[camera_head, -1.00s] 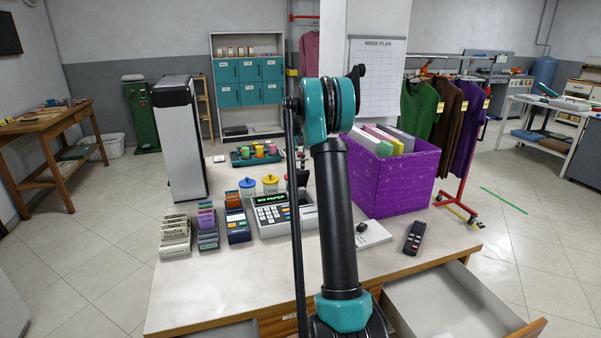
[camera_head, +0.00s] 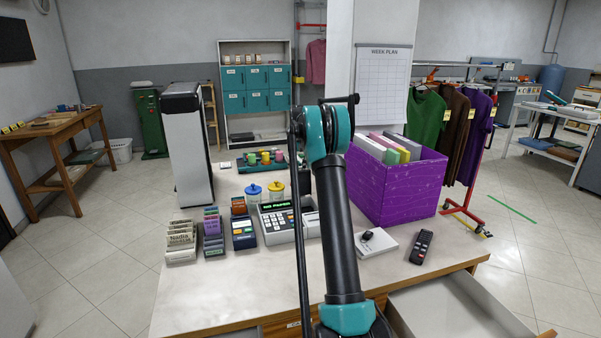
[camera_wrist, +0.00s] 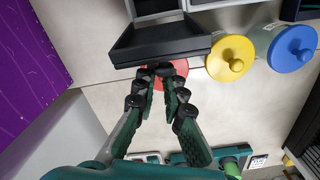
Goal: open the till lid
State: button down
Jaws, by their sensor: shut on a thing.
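The till (camera_head: 282,223) stands on the counter, with a keypad and a lit display reading "NO PAPER". My arm hides part of its right side in the head view. In the wrist view the dark till lid (camera_wrist: 160,42) is at the top centre, seen from close by. My gripper (camera_wrist: 160,74) has its fingertips drawn together at the lid's near edge and is shut on it. A red jar lid (camera_wrist: 172,73) shows behind the fingertips. How far the lid is raised is unclear. The gripper is hidden behind my arm in the head view.
Jars with yellow (camera_wrist: 231,57) and blue (camera_wrist: 293,47) lids stand beside the till. A purple box (camera_head: 397,187) of folders is to its right. A card reader (camera_head: 242,232), a remote (camera_head: 421,246) and an open drawer (camera_head: 450,308) are nearby.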

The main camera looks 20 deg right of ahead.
jog(key=c, duration=2.2)
grip_release()
jog(key=shift+w+a+f, duration=0.2)
jog(key=shift+w+a, duration=0.15)
jog(key=shift+a, duration=0.3)
jog(key=o, duration=0.7)
jog(key=shift+d+r, duration=0.1)
jog(key=shift+o, duration=0.2)
jog(key=shift+s+d, duration=0.1)
jog(key=shift+r, duration=0.1)
notch_tip(320, 180, up, 12)
